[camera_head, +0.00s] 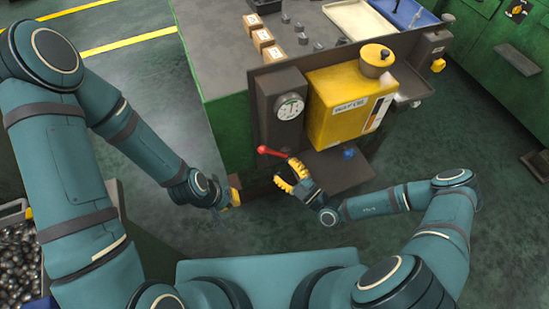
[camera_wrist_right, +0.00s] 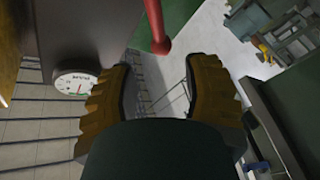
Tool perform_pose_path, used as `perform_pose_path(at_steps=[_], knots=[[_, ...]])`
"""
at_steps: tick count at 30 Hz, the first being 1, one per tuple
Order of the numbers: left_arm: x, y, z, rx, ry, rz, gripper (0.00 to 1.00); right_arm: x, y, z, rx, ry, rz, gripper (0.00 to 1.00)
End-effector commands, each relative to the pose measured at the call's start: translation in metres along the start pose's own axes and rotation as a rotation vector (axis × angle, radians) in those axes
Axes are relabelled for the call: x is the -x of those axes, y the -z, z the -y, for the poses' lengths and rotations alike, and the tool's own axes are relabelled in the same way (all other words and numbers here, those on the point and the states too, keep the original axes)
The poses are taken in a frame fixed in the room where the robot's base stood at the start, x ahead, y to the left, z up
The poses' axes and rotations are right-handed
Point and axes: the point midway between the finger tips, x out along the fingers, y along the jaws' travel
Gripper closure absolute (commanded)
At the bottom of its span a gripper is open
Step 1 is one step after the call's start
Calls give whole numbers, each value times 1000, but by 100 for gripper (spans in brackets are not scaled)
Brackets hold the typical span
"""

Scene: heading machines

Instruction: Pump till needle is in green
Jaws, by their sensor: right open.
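The round white gauge (camera_head: 290,107) sits on a dark panel at the front of the machine. It also shows at the left of the right wrist view (camera_wrist_right: 76,84), with a small green section on its dial. The needle is too small to read surely. Below the gauge a lever with a red knob (camera_head: 264,150) sticks out to the left; its red end (camera_wrist_right: 160,44) is at the top of the wrist view. My right gripper (camera_head: 292,176) has yellow fingers, open and empty, just below the lever and apart from it. My left gripper (camera_head: 234,190) hangs left of the machine's lower edge; its fingers are unclear.
A yellow oil tank (camera_head: 338,112) with a round cap stands right of the gauge. A blue knob (camera_head: 349,154) is below it. Boxes (camera_head: 263,40) and metal parts stand on the machine top. A bin of metal pieces (camera_head: 18,255) is at the left. Floor between is clear.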

Motion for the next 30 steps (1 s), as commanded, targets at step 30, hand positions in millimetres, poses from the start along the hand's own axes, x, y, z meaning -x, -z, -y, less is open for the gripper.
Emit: perform_pose_path(at_steps=[30], knots=[[0,0,0,0,0,0,100,26,0,0,0,0,-1,52]])
